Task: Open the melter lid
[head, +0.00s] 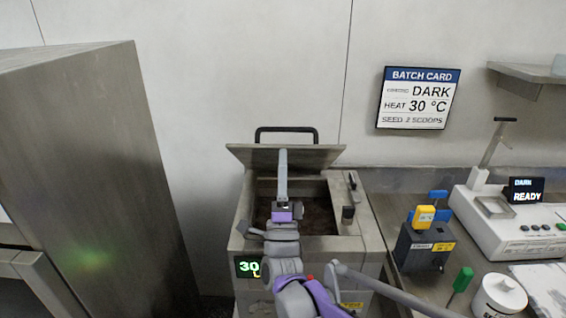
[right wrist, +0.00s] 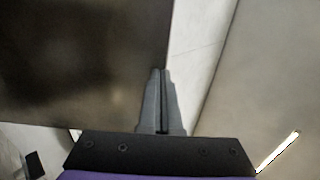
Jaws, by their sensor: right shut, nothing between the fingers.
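The melter (head: 365,228) is a steel box with a dark mass (head: 318,215) inside its open top. Its lid (head: 322,156) is raised and tilted at the back, with a black bar handle (head: 286,130) along its upper edge. My right gripper (head: 283,153) reaches over the opening, shut and empty, its tips in front of the lid's middle. The right wrist view shows the shut fingers (right wrist: 161,75) beside a dark brownish panel (right wrist: 80,60), probably the lid's underside; contact cannot be told. My left gripper is not in view.
A tall steel cabinet (head: 90,160) stands left. Right of the melter are a dark holder (head: 420,248) with blue and yellow items, a green-handled tool (head: 462,282), a white tub (head: 498,296) and a white machine (head: 520,228). A batch card (head: 417,98) hangs on the wall.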

